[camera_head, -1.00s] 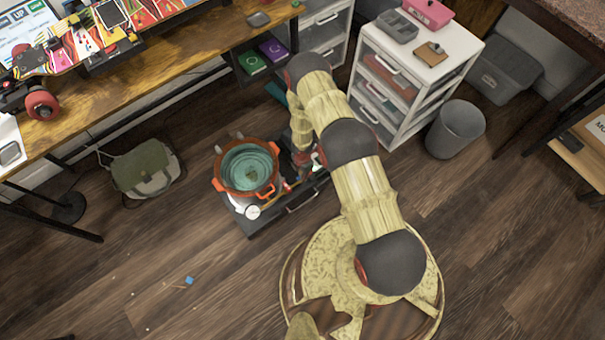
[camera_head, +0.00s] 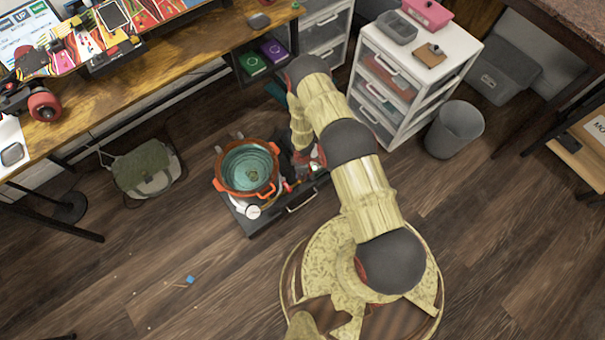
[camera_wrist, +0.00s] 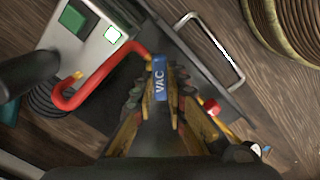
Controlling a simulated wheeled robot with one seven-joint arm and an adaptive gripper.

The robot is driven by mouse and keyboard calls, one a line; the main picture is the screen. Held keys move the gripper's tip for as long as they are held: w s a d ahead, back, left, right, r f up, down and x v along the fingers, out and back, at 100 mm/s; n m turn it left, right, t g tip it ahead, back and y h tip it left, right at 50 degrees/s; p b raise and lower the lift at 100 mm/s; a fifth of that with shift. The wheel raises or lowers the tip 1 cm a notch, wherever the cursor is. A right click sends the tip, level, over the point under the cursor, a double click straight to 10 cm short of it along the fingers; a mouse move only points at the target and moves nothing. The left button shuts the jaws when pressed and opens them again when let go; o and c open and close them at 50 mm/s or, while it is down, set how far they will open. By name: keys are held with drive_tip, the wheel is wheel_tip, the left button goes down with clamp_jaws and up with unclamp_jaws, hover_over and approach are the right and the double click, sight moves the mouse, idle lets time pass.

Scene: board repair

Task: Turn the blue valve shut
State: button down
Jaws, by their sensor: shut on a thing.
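The blue valve (camera_wrist: 159,80) shows in the wrist view as a blue handle marked "VAC". My gripper (camera_wrist: 158,104) has its two yellow fingers on either side of the handle and is shut on it. The handle points roughly up and down in that picture. In the head view my gripper (camera_head: 308,158) is low beside the orange-red pot (camera_head: 217,184), over the dark base; the blue handle is hidden there by my arm.
A red hose (camera_wrist: 72,98) curves left of the valve, by a grey box (camera_wrist: 92,50) with a green switch. A metal handle (camera_wrist: 224,50) and a red knob (camera_wrist: 211,106) lie to the right. White drawers (camera_head: 405,75) and a grey bin (camera_head: 455,130) stand right of my arm.

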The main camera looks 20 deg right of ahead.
drive_tip(key=m, duration=0.4)
drive_tip(key=shift+m, duration=2.6)
drive_tip(key=c, duration=1.9)
unclamp_jaws()
drive_tip(key=shift+o, duration=0.5)
wheel_tip(320, 180, up, 12)
